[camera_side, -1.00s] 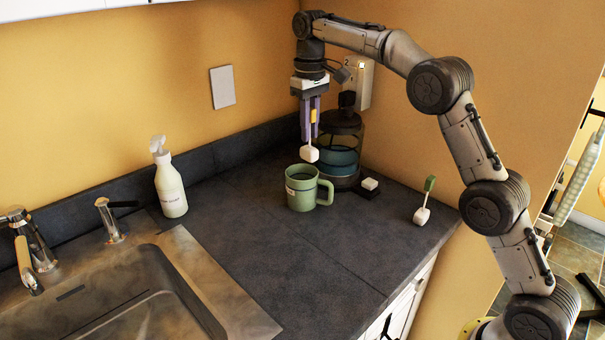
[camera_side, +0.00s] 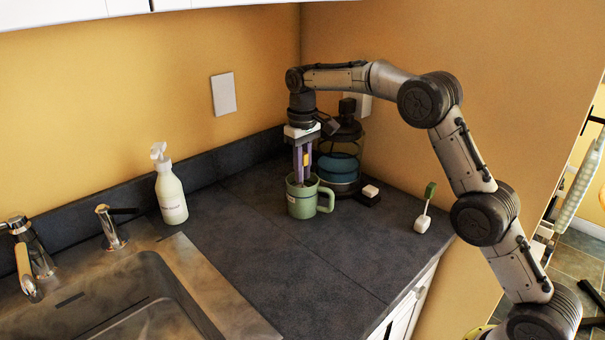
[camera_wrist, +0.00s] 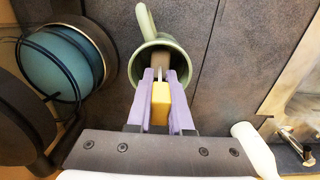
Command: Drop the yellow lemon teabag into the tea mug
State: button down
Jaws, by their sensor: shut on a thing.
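The green tea mug (camera_side: 302,206) stands upright on the dark counter, its handle to the right in the side view. My gripper (camera_side: 302,180) points down over the mug, its fingertips at or inside the mouth. It is shut on the yellow tag of the lemon teabag (camera_side: 306,159). In the wrist view, the yellow tag (camera_wrist: 160,103) sits between the purple fingers (camera_wrist: 160,92), and the mug (camera_wrist: 163,48) is just beyond them. The white bag hangs below the tag, inside the mug; the side view hides it behind the mug wall.
A second teabag with a green tag (camera_side: 426,206) lies on the counter at right. A glass jar with blue contents (camera_side: 338,166) stands close behind the mug. The counter in front of the mug is clear.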

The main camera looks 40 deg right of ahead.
jog(key=shift+f, duration=0.5)
jog(key=shift+f, duration=0.4)
jog(key=shift+f, duration=0.2)
jog(key=c, duration=0.8)
grip_release()
notch_tip(320, 180, up, 13)
jog(key=shift+r, duration=0.1)
